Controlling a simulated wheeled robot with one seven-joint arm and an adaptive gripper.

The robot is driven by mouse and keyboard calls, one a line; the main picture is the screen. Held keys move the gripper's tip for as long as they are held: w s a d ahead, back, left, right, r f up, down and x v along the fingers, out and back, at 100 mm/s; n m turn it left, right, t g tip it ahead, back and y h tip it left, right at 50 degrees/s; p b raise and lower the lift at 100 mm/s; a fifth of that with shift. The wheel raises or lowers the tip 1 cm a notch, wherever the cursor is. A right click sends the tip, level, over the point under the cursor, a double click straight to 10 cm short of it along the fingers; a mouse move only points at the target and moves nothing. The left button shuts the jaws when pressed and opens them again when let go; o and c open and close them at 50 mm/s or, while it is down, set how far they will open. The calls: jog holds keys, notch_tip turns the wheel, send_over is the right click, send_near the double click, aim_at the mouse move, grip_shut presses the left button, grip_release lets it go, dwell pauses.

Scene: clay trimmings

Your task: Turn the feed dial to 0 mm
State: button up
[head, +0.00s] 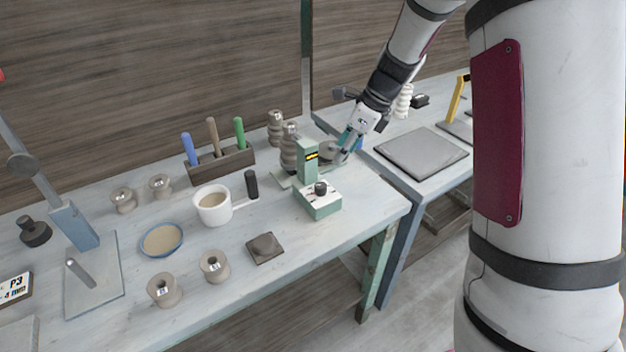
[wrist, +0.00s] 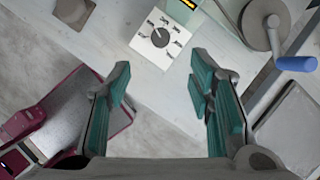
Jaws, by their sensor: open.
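The feed dial (head: 321,187) is a small black knob on the top plate of a green machine's low box (head: 318,207). In the wrist view the dial (wrist: 160,37) sits on a white plate (wrist: 178,49) with printed marks around it. The marks and the dial's setting are too small to read surely. My gripper (head: 345,148) is behind and to the right of the dial box in the head view. In the wrist view my gripper (wrist: 158,75) is open and empty, its two teal fingers apart, with the dial beyond the tips and not between them.
The machine's upright (head: 307,160) stands just behind the dial box. Its crank wheel (wrist: 264,22) and blue handle (wrist: 297,63) lie to the right in the wrist view. A white mug (head: 212,206) and a dark square block (head: 264,248) stand left of the box.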

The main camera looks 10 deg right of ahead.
aim_at(321, 185)
jog(key=x, duration=1.3)
jog(key=shift+w+f+p, duration=0.15)
jog(key=shift+f+p, duration=0.15)
jog(key=shift+f, duration=0.05)
jog(key=shift+c, duration=0.6)
grip_shut()
